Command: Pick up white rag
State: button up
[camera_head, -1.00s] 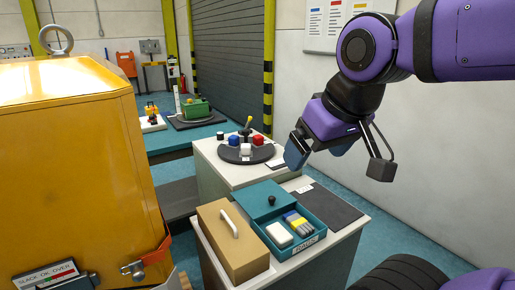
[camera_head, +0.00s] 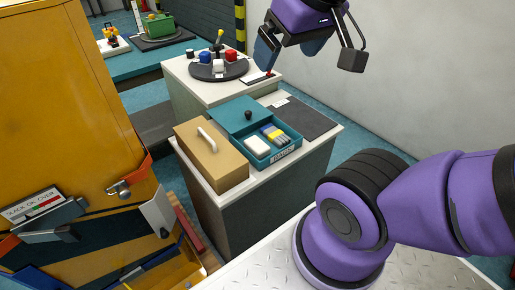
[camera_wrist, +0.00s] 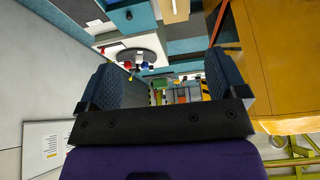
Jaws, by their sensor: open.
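A folded white rag (camera_head: 257,146) lies in the left part of a teal tray (camera_head: 290,153) labelled for rags, in the head view. Blue, yellow and grey folded rags (camera_head: 274,135) lie beside it on the right. My gripper (camera_head: 267,52) is above and behind the tray, apart from it and empty. In the wrist view my gripper (camera_wrist: 170,85) shows two blue padded fingers spread wide with nothing between them. I cannot make out the white rag in the wrist view.
A tan box (camera_head: 212,160) with a white handle stands left of the tray. A teal lid (camera_head: 240,115) with a black knob lies behind it. A dark mat (camera_head: 300,119) is at right. A yellow machine (camera_head: 60,110) stands at left.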

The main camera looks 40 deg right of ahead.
jog(key=shift+c, duration=1.2)
jog(key=g, duration=0.5)
send_over(257, 144)
notch_tip(257, 144, down, 37)
jog(key=f, duration=0.5)
jog(key=shift+w+f, duration=0.3)
jog(key=shift+f, duration=0.1)
jog(key=shift+s+f, duration=0.2)
jog(key=shift+f, duration=2.45)
